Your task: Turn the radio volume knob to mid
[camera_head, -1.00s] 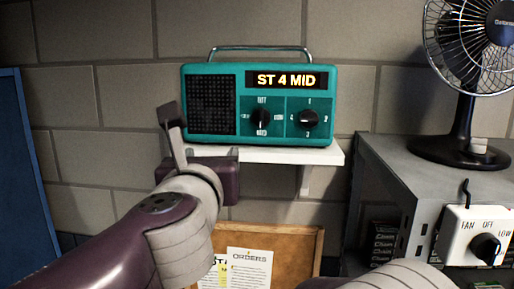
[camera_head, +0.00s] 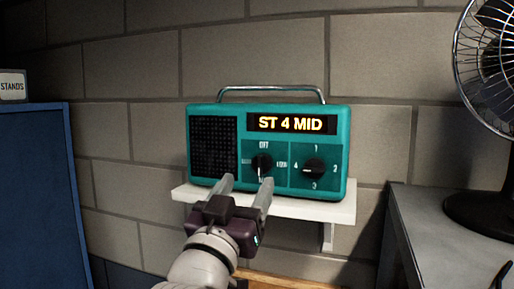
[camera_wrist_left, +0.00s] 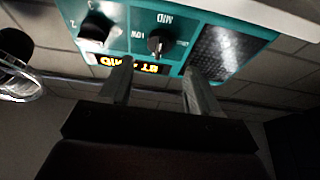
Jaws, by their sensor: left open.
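The teal radio (camera_head: 340,152) stands on a white wall shelf (camera_head: 330,212). Its lit display (camera_head: 290,123) reads "ST 4 MID". The volume knob (camera_head: 262,163) is the left black dial; OFF is above it and its white mark points down. The station knob (camera_head: 314,170) is to its right. My left gripper (camera_head: 246,182) is open and empty, its fingers pointing up toward the radio just below the volume knob. In the left wrist view, which is upside down, the volume knob (camera_wrist_left: 160,42) lies beyond the gap between the open fingers (camera_wrist_left: 157,70), apparently untouched.
A black fan (camera_head: 490,80) stands on a grey cabinet (camera_head: 440,240) at the right. A blue panel (camera_head: 40,190) is at the left. A brown board edge shows below the shelf. The wall around the radio is clear.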

